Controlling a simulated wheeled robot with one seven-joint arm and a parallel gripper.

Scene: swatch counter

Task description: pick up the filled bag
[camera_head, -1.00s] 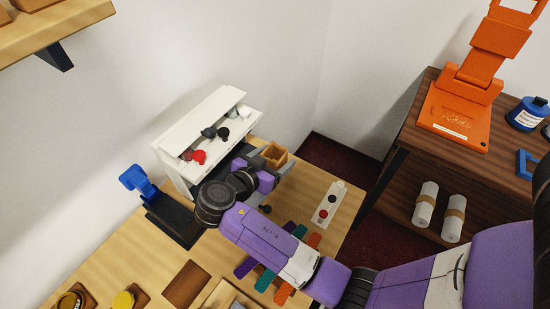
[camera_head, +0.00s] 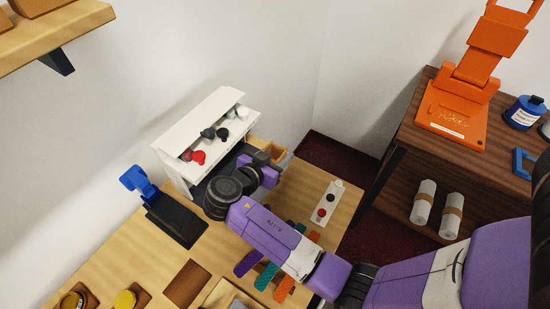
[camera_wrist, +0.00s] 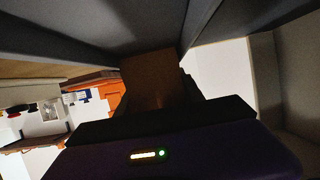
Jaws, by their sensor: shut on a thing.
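The filled bag shows as a brown, box-like shape (camera_head: 268,148) beside the white cabinet's right end, partly hidden by my gripper. In the wrist view a brown surface of the bag (camera_wrist: 155,80) stands between the dark grey fingers. My gripper (camera_head: 272,159) is shut on it. The bag's contents and its underside are hidden, and I cannot tell whether it touches the counter.
A white cabinet (camera_head: 215,120) with small coloured knobs stands behind my wrist. A blue stand (camera_head: 140,181) is at its left. A button panel (camera_head: 327,203) and coloured swatches (camera_head: 268,276) lie on the wooden counter. A dark side table (camera_head: 400,150) stands at the right.

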